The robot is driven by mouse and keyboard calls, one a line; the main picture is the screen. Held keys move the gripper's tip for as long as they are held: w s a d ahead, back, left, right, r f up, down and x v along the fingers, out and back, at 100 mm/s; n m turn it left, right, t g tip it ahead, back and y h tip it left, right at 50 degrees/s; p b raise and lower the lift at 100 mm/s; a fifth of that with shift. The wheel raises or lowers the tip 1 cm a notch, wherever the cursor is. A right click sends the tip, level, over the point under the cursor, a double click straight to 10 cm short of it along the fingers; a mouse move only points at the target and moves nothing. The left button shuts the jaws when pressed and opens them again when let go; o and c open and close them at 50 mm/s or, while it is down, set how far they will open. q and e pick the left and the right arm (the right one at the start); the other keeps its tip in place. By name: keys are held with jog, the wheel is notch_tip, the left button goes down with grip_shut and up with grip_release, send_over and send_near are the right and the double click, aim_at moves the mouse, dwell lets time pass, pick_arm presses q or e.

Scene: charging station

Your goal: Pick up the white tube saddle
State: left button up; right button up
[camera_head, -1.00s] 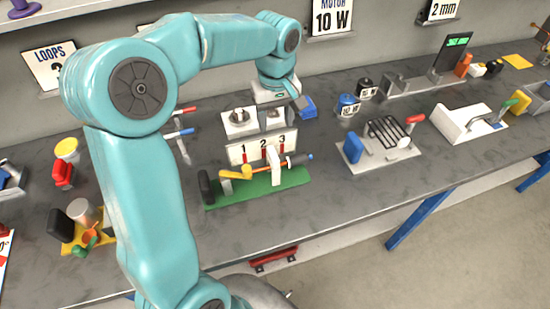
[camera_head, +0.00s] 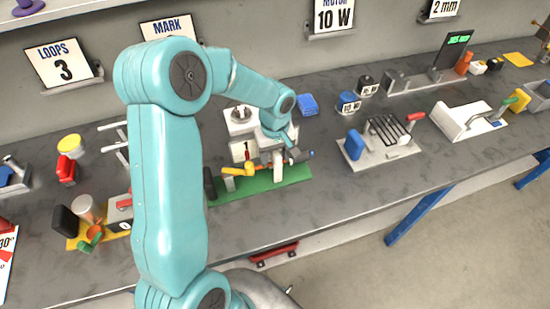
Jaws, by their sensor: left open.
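A green board (camera_head: 235,190) lies on the grey bench near the middle. A small white upright piece (camera_head: 278,168) stands on it, next to a yellow part (camera_head: 238,170) and a thin rod; this looks like the white tube saddle. My left gripper (camera_head: 281,147) is open and points down just above and behind the white piece. Its fingertips are small and partly hidden, and I cannot tell whether they touch the piece. My right gripper is not in view.
A white box (camera_head: 240,122) with a numbered front stands just behind the board, partly covered by my arm. A blue block (camera_head: 308,104) lies behind to the right. A wire rack fixture (camera_head: 378,155) is at right. The bench front edge is clear.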

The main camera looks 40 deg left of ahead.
pick_arm(q)
jog(key=shift+w, duration=0.1)
grip_shut()
